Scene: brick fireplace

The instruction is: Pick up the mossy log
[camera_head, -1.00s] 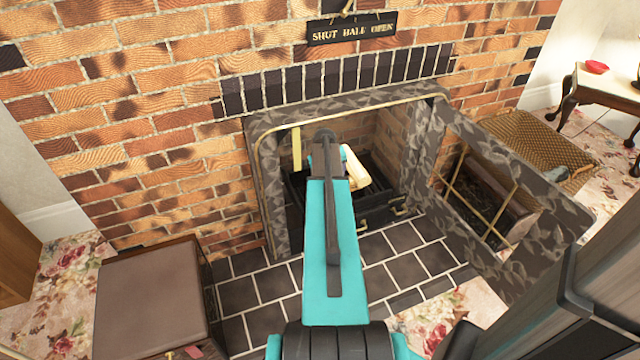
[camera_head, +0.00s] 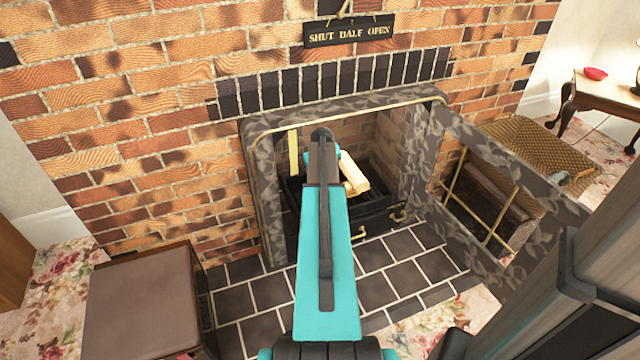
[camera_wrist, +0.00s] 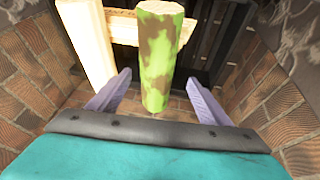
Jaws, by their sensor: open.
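The mossy log (camera_wrist: 158,50) is green with brown patches and shows in the wrist view, at the top centre. Its near end lies in line with the gap between my fingers. My gripper (camera_wrist: 158,92) is open, with one finger on each side of the log's near end; I cannot tell whether either touches it. In the head view my arm hides the mossy log and the gripper.
Pale logs (camera_head: 354,174) lie in the dark grate (camera_head: 375,215), and also show beside the mossy log in the wrist view (camera_wrist: 92,40). Brick walls enclose the firebox. A mottled frame (camera_head: 500,200) stands open at the right. A brown box (camera_head: 140,310) sits at the left.

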